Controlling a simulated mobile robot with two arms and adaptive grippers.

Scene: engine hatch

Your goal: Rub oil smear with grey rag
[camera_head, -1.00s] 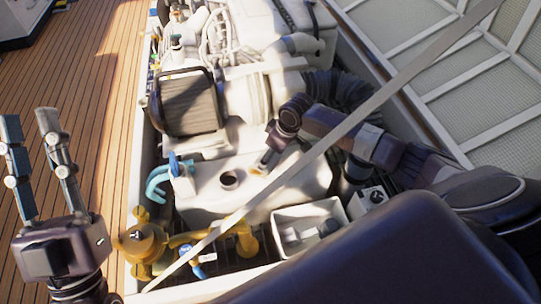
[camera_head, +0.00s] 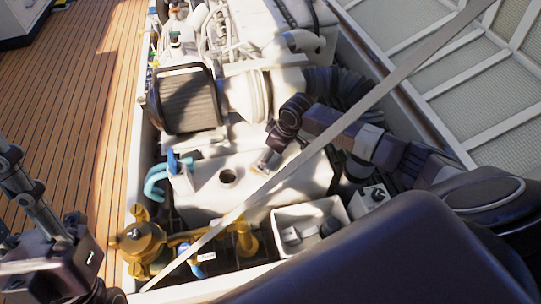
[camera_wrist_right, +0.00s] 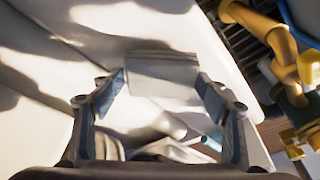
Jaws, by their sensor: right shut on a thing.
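A pale grey block-like piece, which I take for the grey rag (camera_wrist_right: 162,72), sits between the fingertips of my right gripper (camera_wrist_right: 163,84) in the right wrist view. The jaws are shut on it. In the head view my right gripper (camera_head: 268,157) reaches down to the top of the white tank (camera_head: 205,190), beside its round hole. Whether the rag touches the surface is hard to tell. I cannot clearly make out the oil smear; the gripper may cover it. My left gripper (camera_head: 22,195) is at the left picture edge over the deck, partly cut off, its fingers apart and empty.
A white bin (camera_head: 343,208) with grey pieces stands in front of the tank. Yellow pipework and a valve (camera_head: 140,240) lie at the lower left. A pale strut (camera_head: 370,103) crosses the view diagonally.

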